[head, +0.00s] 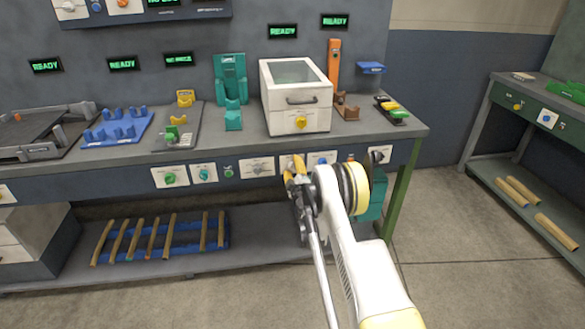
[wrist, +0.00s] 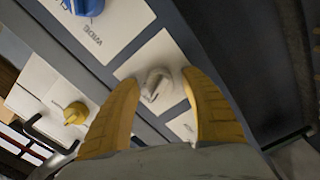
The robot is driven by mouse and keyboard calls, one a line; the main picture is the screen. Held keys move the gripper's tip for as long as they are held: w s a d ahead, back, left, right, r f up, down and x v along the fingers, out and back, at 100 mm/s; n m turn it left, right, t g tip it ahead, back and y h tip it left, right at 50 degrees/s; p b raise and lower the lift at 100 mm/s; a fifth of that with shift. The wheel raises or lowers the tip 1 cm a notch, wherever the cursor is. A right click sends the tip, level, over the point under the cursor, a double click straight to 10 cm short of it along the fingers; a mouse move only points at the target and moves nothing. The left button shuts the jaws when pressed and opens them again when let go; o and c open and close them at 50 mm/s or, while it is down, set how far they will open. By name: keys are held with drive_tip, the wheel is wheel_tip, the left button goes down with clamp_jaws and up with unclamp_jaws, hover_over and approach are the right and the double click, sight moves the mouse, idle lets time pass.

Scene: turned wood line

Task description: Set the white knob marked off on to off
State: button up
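A white knob (wrist: 155,85) sits on a white plate (wrist: 163,55) in the wrist view. Its off and on marks cannot be read in either view. My gripper (wrist: 165,108) is open, with one yellow finger on each side of the knob in the picture. I see no clear contact, and the depth between fingertips and knob is hard to tell. In the head view my gripper (head: 293,168) is at the bench's front panel, and its yellow fingers largely cover the plate there.
A blue knob (head: 322,160) is just right of my gripper; it also shows in the wrist view (wrist: 88,5). A white box with a yellow knob (head: 301,121) stands above on the bench. Green and teal knobs (head: 169,178) are further left. The floor in front is clear.

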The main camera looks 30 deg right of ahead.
drive_tip(key=v, duration=0.7)
drive_tip(key=shift+s, duration=0.25)
drive_tip(key=shift+a, duration=0.1)
drive_tip(key=shift+w+r, duration=0.1)
drive_tip(key=shift+r, duration=0.25)
wheel_tip(320, 180, up, 21)
drive_tip(key=m+g+h, duration=0.2)
drive_tip(key=m+g, duration=0.1)
drive_tip(key=m, duration=0.3)
hover_over(293, 167)
drive_tip(key=s+d+f+v, duration=0.1)
drive_tip(key=f+v, duration=0.1)
drive_tip(key=v, duration=0.8)
drive_tip(key=s+a+r+m+g, duration=0.1)
drive_tip(key=s+a+r, duration=0.25)
drive_tip(key=s, duration=0.25)
drive_tip(key=s+a+f+g+y, duration=0.1)
drive_tip(key=s+a+g+y, duration=0.1)
drive_tip(key=s+a, duration=0.4)
drive_tip(key=s+a+f+m+g+y, duration=0.1)
drive_tip(key=s+a, duration=0.4)
drive_tip(key=s, duration=1.1)
drive_tip(key=s+a+f+m+g+y, duration=0.1)
drive_tip(key=s+a+g+y, duration=0.2)
drive_tip(key=s+a, duration=0.3)
drive_tip(key=s+y, duration=0.1)
drive_tip(key=s, duration=0.4)
drive_tip(key=shift+s+a+f, duration=0.2)
drive_tip(key=shift+s+a, duration=0.15)
